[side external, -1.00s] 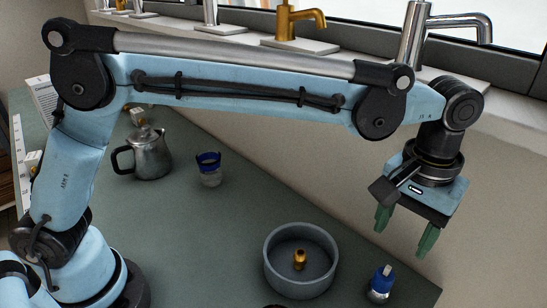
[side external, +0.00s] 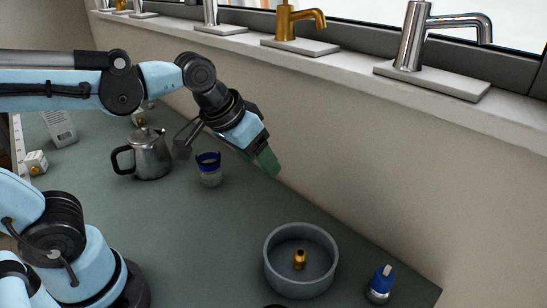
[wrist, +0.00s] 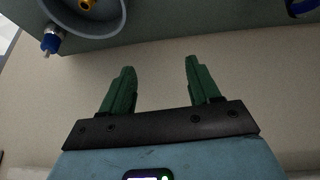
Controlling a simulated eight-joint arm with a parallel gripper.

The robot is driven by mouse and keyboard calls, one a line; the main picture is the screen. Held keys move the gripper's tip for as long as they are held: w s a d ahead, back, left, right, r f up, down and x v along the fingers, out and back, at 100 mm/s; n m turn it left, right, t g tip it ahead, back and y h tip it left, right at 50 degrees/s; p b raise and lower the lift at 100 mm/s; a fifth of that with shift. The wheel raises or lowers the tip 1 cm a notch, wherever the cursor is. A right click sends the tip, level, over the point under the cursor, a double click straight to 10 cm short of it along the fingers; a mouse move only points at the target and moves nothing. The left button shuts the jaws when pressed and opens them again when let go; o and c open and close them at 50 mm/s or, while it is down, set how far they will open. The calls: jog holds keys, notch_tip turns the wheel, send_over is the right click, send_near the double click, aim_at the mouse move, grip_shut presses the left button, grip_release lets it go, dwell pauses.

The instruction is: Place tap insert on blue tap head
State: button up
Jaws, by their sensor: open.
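A small brass piece (side external: 299,260), which I take for the tap insert, stands in a round grey bowl (side external: 271,270). The wrist view shows part of it (wrist: 87,4) at the top left. A blue piece with a silvery lower part and pale stub (side external: 380,282) is right of the bowl; it also shows in the wrist view (wrist: 50,41). A blue-topped, pale-bodied piece (side external: 209,170) stands farther left. I cannot tell which blue piece is the tap head. My gripper (side external: 268,161) is open and empty, tilted, in the air right of the blue-topped piece. Its fingers (wrist: 159,73) show apart.
A metal jug (side external: 150,157) with a black handle stands at the left. A white box (side external: 60,125) and a smaller box (side external: 36,162) are farther left. The wall and sill (side external: 350,75) with several taps bound the back. The table's middle (side external: 190,240) is clear.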

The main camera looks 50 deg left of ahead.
jog(key=s+a+f+t, duration=0.1)
jog(key=s+a+f, duration=0.2)
jog(key=a, duration=0.1)
jog(key=shift+s+a+f+t+y, duration=0.15)
jog(key=shift+s+a+t+y, duration=0.15)
jog(key=shift+a+y, duration=0.1)
jog(key=shift+d, duration=0.1)
dwell(0.9)
